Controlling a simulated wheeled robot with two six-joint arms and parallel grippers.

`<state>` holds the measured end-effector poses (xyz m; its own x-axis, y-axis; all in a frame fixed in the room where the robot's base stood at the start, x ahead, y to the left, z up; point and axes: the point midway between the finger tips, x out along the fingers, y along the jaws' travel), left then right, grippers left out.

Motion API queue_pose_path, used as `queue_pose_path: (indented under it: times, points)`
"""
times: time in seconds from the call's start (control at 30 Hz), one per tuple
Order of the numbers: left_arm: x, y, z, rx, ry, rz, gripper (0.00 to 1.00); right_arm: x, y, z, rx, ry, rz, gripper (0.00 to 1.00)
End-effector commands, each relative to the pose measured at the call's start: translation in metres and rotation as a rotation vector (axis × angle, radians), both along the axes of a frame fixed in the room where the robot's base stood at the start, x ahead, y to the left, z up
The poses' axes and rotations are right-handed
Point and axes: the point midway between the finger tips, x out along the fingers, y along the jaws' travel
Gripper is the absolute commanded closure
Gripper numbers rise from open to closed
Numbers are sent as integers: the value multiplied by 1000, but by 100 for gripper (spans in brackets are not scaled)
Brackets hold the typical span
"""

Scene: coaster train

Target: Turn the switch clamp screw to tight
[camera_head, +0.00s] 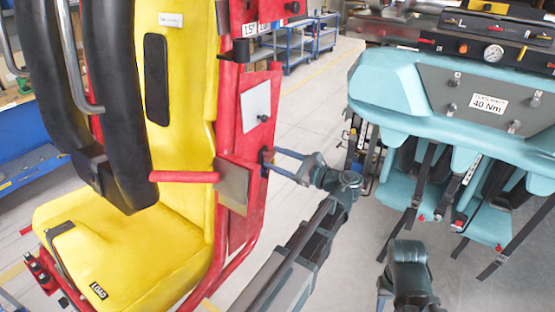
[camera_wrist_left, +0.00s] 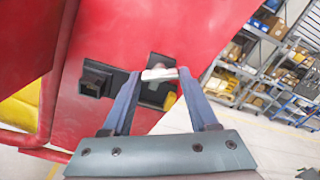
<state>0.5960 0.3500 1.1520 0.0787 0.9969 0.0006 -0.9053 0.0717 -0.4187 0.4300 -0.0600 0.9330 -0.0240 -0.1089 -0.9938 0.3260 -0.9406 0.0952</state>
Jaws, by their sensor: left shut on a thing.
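My left gripper (camera_head: 268,162) reaches in from the right to the side of the red seat frame (camera_head: 256,82). In the left wrist view, its two blue-grey fingers (camera_wrist_left: 158,78) are shut on a short silvery piece, which appears to be the switch clamp screw (camera_wrist_left: 158,74). The screw sits in front of a dark cut-out in the red panel (camera_wrist_left: 95,125). The fingertips hide its ends, and no tight or loose mark can be read. My right gripper cannot be made out in either view.
A black socket-like box (camera_wrist_left: 95,80) sticks out left of the screw. A grey plate (camera_head: 233,186) and red bar (camera_head: 185,177) are close to the gripper. The yellow seat (camera_head: 130,250) is left, a teal seat unit (camera_head: 385,85) right. Shelving (camera_wrist_left: 265,50) stands farther back.

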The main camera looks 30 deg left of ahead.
Motion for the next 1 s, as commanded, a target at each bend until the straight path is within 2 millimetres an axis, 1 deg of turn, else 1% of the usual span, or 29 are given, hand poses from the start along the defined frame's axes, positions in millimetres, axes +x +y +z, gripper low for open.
queue_pose_path:
  times: [0.2, 0.43, 0.63, 1.0]
  points:
    - [0, 0, -1, 8, 150, 1, 96, 0, 0, 0, 0, 0, 0, 60]
    - [-1, 0, -1, 15, 252, 1, 96, 0, 0, 0, 0, 0, 0, 60]
    - [-1, 0, -1, 18, 293, 1, 96, 0, 0, 0, 0, 0, 0, 60]
    - [-1, 0, -2, 18, 305, 1, 96, 0, 0, 0, 0, 0, 0, 60]
